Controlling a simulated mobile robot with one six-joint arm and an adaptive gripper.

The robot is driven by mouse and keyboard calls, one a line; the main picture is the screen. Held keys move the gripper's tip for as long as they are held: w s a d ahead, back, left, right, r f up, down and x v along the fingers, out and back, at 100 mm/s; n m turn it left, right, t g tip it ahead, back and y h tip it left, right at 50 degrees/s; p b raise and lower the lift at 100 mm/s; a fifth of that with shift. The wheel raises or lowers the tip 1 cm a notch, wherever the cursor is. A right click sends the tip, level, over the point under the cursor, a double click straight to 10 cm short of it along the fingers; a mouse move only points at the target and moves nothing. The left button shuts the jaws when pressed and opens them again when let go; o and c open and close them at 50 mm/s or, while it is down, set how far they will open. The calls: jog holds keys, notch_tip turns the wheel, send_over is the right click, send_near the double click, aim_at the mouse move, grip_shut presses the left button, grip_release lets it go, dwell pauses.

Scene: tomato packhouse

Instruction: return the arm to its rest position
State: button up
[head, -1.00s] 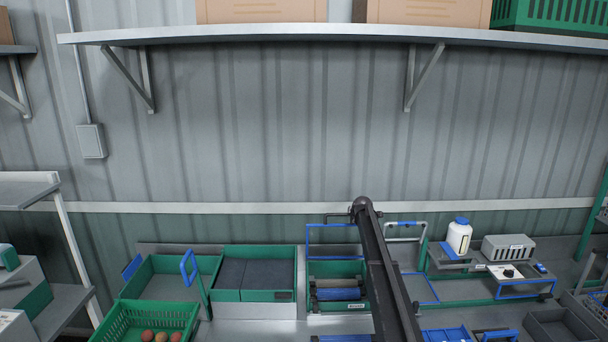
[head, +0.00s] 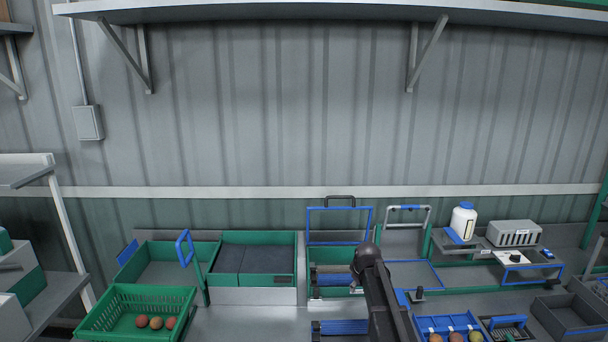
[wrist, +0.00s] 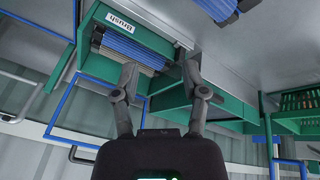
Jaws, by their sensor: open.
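My gripper (wrist: 159,75) shows in the wrist view with its two fingers spread apart and nothing between them. Behind the fingers is a green-framed unit with blue rollers (wrist: 135,48) and a label reading "Brush". In the head view my dark arm rises from the bottom, right of centre, in front of the bench.
A green crate (head: 90,318) with several tomatoes stands at the lower left. The brush unit (head: 335,281) is beside my arm. A white bottle (head: 463,223) and a grey box (head: 514,234) stand at the right.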

jog(key=s+f+m+g+b, duration=0.1)
jog(key=s+f+m+b, duration=0.1)
jog(key=s, duration=0.8)
jog(key=s+a+f+m+g+b, duration=0.1)
jog(key=s+f+m+g+b, duration=0.1)
jog(key=s, duration=0.8)
jog(key=s+a+f+m+g+b, duration=0.1)
jog(key=s+f+m+b, duration=0.1)
jog(key=s, duration=0.8)
notch_tip(320, 180, down, 3)
jog(key=shift+s+r+m, duration=0.1)
jog(key=shift+s+m, duration=0.1)
jog(key=shift+m, duration=0.5)
